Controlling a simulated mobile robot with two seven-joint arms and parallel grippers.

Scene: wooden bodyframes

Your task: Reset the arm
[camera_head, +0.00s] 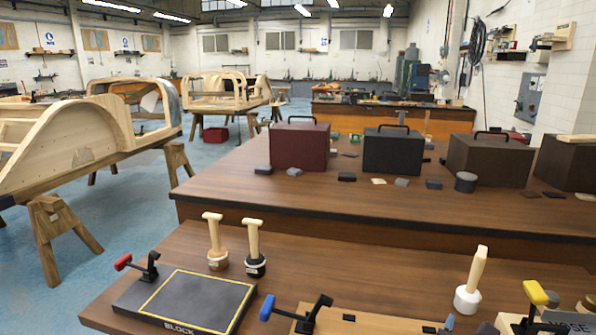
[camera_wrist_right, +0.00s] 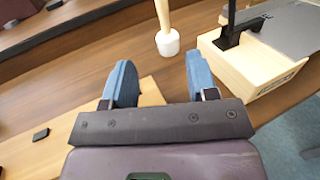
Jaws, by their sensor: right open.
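My right gripper (camera_head: 467,325) shows only at the bottom edge of the head view, low over the near bench. In the right wrist view its two blue fingers (camera_wrist_right: 160,78) stand wide apart with nothing between them. A pale mallet (camera_head: 470,290) stands upright just beyond the fingers; its whitish head (camera_wrist_right: 168,44) shows ahead of them in the wrist view. My left gripper is not in view.
The near bench holds a dark BLOCK board (camera_head: 188,302), a blue-handled clamp (camera_head: 298,314) and two more mallets. A wooden box (camera_wrist_right: 250,75) with a clamp lies right of the fingers. Toolboxes stand on the bench behind. The bench middle (camera_head: 370,270) is clear.

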